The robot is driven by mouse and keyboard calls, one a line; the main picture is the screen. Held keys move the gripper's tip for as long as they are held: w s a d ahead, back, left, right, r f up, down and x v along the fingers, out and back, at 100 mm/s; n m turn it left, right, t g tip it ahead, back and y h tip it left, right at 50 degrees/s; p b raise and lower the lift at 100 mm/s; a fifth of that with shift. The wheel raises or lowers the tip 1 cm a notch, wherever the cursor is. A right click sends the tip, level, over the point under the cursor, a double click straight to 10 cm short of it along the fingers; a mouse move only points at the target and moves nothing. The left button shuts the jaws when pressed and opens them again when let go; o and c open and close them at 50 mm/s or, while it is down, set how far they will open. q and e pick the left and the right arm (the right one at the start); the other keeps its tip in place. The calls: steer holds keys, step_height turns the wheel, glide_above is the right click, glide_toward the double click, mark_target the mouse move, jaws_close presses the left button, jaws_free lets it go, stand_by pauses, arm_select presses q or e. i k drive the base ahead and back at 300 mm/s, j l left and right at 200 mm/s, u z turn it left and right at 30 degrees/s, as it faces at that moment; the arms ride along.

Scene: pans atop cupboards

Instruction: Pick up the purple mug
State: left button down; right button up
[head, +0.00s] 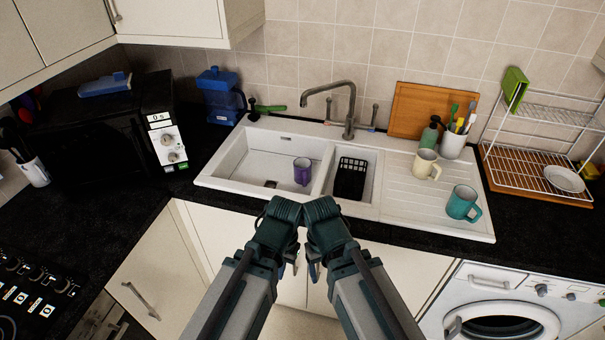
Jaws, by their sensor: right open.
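The purple mug (302,171) stands in the left basin of the white sink (232,180), near the divider. My two arms come up from the bottom, with their dark joints close together in front of the sink. My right gripper (315,268) hangs below its joint, in front of the cupboard doors; it is open and empty, apart from the mug. My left gripper (290,264) is mostly hidden behind its own arm, and its jaws cannot be made out.
A faucet (349,112) rises behind the sink, and a black basket (350,178) sits in the small basin. A cream mug (425,165) and a teal mug (462,203) stand on the drainboard. A microwave (105,135) is left; a dish rack (540,130) is right.

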mark_target(301, 165)
steer(key=i+j+u, duration=0.55)
steer(key=i, duration=0.4)
